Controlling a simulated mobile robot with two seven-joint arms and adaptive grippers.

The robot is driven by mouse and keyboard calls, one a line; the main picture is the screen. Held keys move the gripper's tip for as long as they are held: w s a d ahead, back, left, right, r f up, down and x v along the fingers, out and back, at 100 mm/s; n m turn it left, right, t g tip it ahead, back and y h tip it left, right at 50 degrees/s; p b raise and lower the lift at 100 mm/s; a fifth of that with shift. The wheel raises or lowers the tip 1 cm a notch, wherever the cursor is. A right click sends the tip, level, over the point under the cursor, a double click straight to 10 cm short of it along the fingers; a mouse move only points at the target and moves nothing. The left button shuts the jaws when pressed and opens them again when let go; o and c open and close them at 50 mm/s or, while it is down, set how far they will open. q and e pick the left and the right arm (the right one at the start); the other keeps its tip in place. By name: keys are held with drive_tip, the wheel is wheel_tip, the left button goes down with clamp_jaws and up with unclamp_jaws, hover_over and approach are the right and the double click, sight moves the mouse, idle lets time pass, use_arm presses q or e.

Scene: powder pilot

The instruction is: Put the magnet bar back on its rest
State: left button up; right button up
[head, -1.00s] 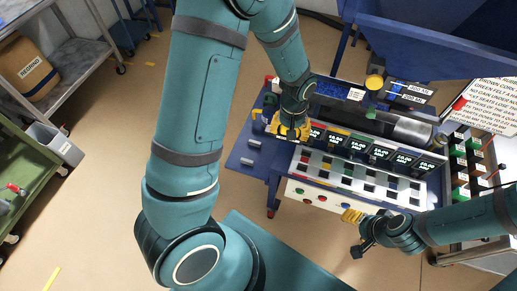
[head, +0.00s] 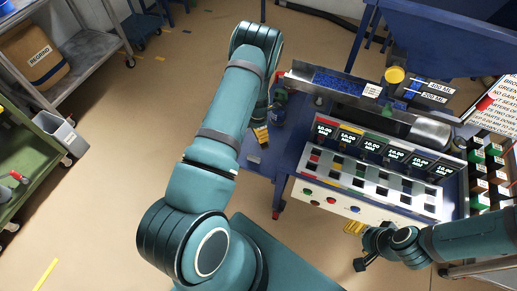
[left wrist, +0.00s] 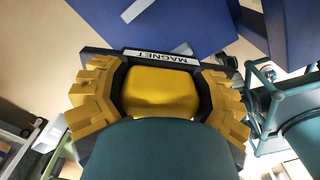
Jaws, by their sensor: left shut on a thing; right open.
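My left gripper (head: 262,135) is at the left end of the machine, above the blue side shelf (head: 232,160). In the left wrist view, the left gripper (left wrist: 160,98) has its yellow stepped fingers closed on both sides of a yellow block, the grip of the dark magnet bar (left wrist: 160,55) labelled MAGNET. The bar is mostly hidden by the arm in the head view. Two grey strips, possibly its rest, lie on the blue shelf; one shows in the left wrist view (left wrist: 182,48) and one in the head view (head: 253,159). My right gripper (head: 356,230) is open and empty before the panel.
The panel with several lit displays (head: 371,144) is right of the shelf. A blue-filled trough (head: 340,84) and a yellow-topped item (head: 395,75) are behind it. A green cart (head: 30,160) and grey bin (head: 66,137) stand at left. Open floor lies between.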

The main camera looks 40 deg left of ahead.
use_arm(q)
wheel_tip(320, 180, down, 9)
drive_tip(key=shift+r+b, duration=0.1)
drive_tip(key=shift+b, duration=0.7)
drive_tip(key=shift+r, duration=0.1)
drive_tip(key=shift+f+b, duration=0.4)
drive_tip(key=shift+b, duration=0.05)
drive_tip(key=o, duration=1.3)
